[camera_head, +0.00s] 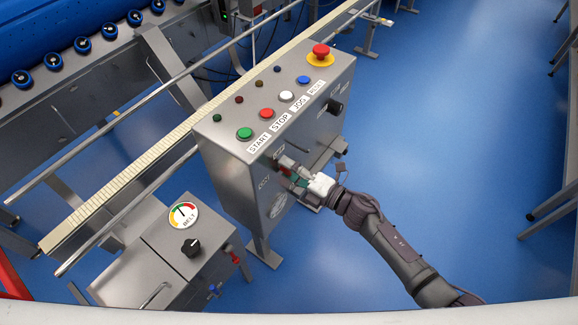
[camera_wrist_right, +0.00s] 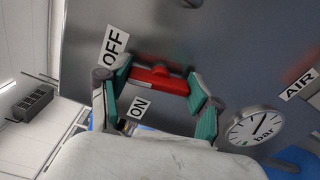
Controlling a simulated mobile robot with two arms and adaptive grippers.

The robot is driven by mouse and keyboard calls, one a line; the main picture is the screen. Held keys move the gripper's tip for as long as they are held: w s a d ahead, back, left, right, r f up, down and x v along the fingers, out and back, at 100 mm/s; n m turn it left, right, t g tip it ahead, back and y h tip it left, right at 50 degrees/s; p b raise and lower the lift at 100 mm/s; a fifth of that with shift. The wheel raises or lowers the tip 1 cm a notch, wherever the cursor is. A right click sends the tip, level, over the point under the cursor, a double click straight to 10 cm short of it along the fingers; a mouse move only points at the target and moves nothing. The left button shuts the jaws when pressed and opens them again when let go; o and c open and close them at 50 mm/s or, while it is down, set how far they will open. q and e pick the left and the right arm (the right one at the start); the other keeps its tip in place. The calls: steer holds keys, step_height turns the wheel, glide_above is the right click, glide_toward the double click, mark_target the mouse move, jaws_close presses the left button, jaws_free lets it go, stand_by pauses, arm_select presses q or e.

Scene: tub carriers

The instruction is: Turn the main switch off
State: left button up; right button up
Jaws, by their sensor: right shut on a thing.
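The main switch shows as a red handle (camera_wrist_right: 160,80) on the grey metal panel in the right wrist view. My right gripper (camera_wrist_right: 158,88) is shut on the handle, with one green-padded finger at each end. In the head view my right gripper (camera_head: 292,175) is at the front face of the control box (camera_head: 231,178) and mostly hides the switch. My left gripper is not in view.
A pressure gauge (camera_wrist_right: 256,127) and an AIR label (camera_wrist_right: 299,84) are close to the gripper. The box top has a red emergency button (camera_head: 320,51) and coloured buttons. A smaller box with a BELT dial (camera_head: 183,215) stands at left.

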steer(key=shift+m, duration=1.1)
steer(key=o, duration=1.1)
steer(key=shift+o, duration=0.2)
steer(key=v, duration=1.2)
steer(key=shift+d+f, duration=0.1)
